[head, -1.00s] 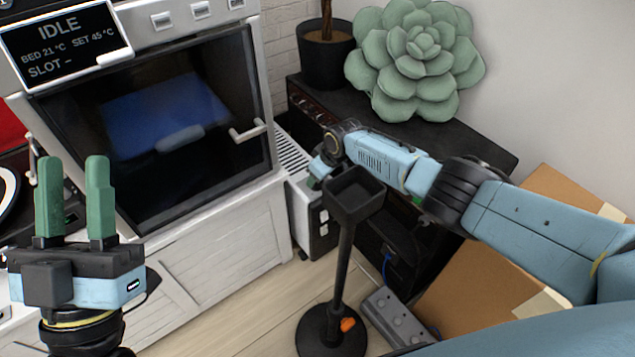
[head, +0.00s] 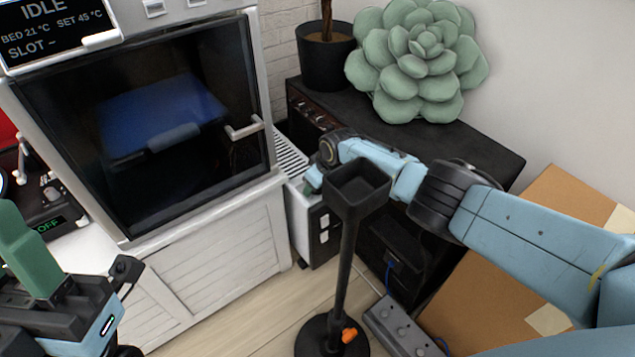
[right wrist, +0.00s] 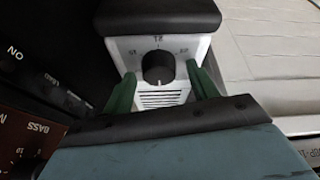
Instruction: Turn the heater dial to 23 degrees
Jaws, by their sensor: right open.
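The heater (head: 318,225) is a small white unit low between the white cabinet and the black cabinet. In the right wrist view, its black round dial (right wrist: 158,68) sits on a white panel (right wrist: 125,50) above vent slots. The dial's white mark points down in that picture; the printed numbers are too small to read surely. My right gripper (right wrist: 162,88) is open, its green fingers on either side of the dial, apart from it. In the head view its fingers are mostly hidden. My left gripper (head: 25,250) is partly cut off at the left edge, one green finger showing.
A black stand with a square tray (head: 357,184) rises in front of the heater. The black cabinet (head: 455,150) carries a succulent (head: 420,60) and a potted plant (head: 325,60). A power strip (head: 400,325) and cardboard box (head: 540,220) lie right. An oven-like machine (head: 150,120) stands left.

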